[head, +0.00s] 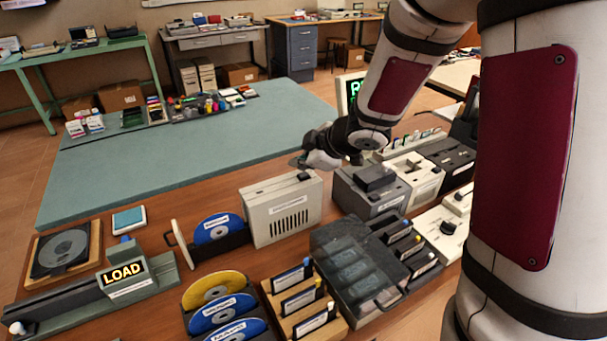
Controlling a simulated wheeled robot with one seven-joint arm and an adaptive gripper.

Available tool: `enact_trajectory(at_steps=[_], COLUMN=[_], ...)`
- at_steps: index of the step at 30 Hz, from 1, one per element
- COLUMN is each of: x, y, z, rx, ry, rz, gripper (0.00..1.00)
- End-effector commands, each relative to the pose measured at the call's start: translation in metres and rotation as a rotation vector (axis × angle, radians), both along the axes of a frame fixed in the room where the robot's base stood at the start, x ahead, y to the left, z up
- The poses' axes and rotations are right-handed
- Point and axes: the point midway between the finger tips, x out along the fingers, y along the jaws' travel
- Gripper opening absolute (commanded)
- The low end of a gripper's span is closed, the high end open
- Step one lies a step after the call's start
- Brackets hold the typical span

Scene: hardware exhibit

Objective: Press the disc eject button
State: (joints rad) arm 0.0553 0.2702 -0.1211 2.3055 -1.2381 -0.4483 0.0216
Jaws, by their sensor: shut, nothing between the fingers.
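A beige box (282,214) with dark vent slots and a label stands on the brown tabletop near the centre. A drawer with a blue disc (217,228) in it stands out from its left side, with a pale front plate (182,246) and handle. A small dark part (304,177) sits on the box's top at the right; I cannot tell whether it is the eject button. My gripper (300,162) is shut and empty, just above and behind the box's top right end. Whether it touches the box is not clear.
A dark grey device (370,190) stands close to the box's right. In front are a rack of discs (215,300), a wooden card holder (300,303) and a clear-lidded case (352,262). A LOAD sign (123,273) stands at left. The green mat (190,155) behind is mostly clear.

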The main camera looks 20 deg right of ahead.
Motion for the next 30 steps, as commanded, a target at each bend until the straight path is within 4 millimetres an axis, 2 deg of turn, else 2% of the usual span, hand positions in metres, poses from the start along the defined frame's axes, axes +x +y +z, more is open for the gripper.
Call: enact_trajectory(at_steps=[5, 30], x=[0.0, 0.0002], y=[-0.0002, -0.0001], z=[-0.0067, -0.0112], rx=[0.0, 0.001], ry=[0.002, 0.0], rz=[-0.001, -0.001], gripper=[0.0, 0.0])
